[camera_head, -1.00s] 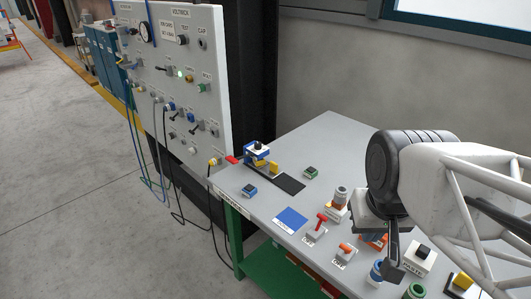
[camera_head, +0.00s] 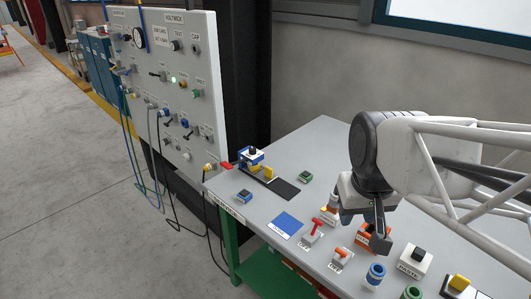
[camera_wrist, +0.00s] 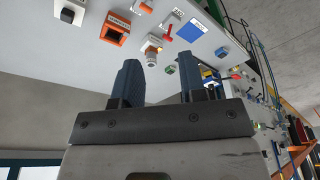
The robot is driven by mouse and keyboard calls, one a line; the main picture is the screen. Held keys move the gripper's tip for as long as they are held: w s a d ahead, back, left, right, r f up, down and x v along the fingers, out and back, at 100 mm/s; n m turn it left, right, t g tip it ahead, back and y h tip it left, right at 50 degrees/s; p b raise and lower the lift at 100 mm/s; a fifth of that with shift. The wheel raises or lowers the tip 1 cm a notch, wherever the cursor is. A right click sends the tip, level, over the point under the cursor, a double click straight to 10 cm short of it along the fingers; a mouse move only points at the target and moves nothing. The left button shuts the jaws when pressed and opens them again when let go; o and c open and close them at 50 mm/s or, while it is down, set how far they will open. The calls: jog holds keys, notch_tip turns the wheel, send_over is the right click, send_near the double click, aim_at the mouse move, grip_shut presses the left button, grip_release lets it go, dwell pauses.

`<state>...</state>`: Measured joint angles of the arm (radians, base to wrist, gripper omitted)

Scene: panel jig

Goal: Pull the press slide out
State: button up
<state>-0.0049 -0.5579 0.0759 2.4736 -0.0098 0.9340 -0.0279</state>
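The press (camera_head: 250,158) is a small blue and white unit with a black top, at the far left of the table beside the upright panel. A yellow block (camera_head: 268,171) sits at its right, and a flat black strip (camera_head: 285,189) runs from it toward the right. I cannot tell which part is the slide. My gripper (camera_head: 379,236) is over the right part of the table, well away from the press. In the wrist view its two dark fingers (camera_wrist: 160,84) stand apart with nothing between them. The press (camera_wrist: 208,73) shows small beyond the right finger.
A red switch (camera_head: 315,229), another switch (camera_head: 342,257), a blue round part (camera_head: 376,272) and a white button box (camera_head: 415,260) stand near the gripper. A blue square (camera_head: 287,224) lies flat. Cables hang from the upright panel (camera_head: 180,90). The table's back middle is clear.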

jog(key=w+a+n, duration=0.2)
jog(key=w, duration=1.3)
jog(key=n+g, duration=0.2)
jog(key=n, duration=0.5)
send_over(269, 177)
jog(key=f, duration=2.2)
jog(key=shift+w, duration=0.35)
jog(key=shift+w+a+f, duration=0.1)
jog(key=shift+w+f, duration=0.05)
jog(key=shift+f, duration=0.1)
jog(key=shift+f, duration=0.15)
jog(key=shift+f, duration=3.75)
grip_shut()
